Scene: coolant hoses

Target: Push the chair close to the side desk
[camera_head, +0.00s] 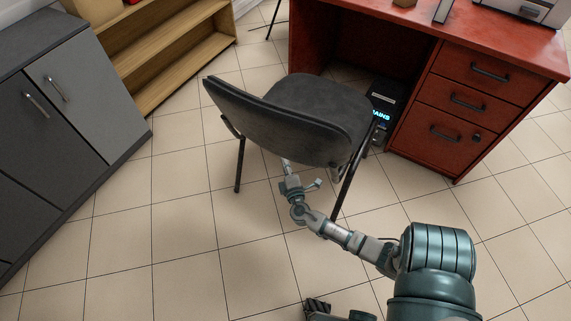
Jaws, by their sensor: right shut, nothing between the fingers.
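A dark grey chair (262,118) with thin black metal legs stands on the tiled floor, its backrest facing me. Its seat front is close to the opening of a red-brown desk (415,35) with drawers on the right side. My right arm reaches in from the lower right. My right gripper (287,165) is shut and empty, low behind the chair's backrest; its tips are partly hidden below the backrest, and I cannot tell if they touch the chair. My left gripper is not clearly in view.
Grey cabinets (85,95) stand at the left, with an open wooden shelf (165,55) beyond them. A dark computer case (386,100) stands under the desk beside the drawers. The tiled floor (190,240) in front of me is clear.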

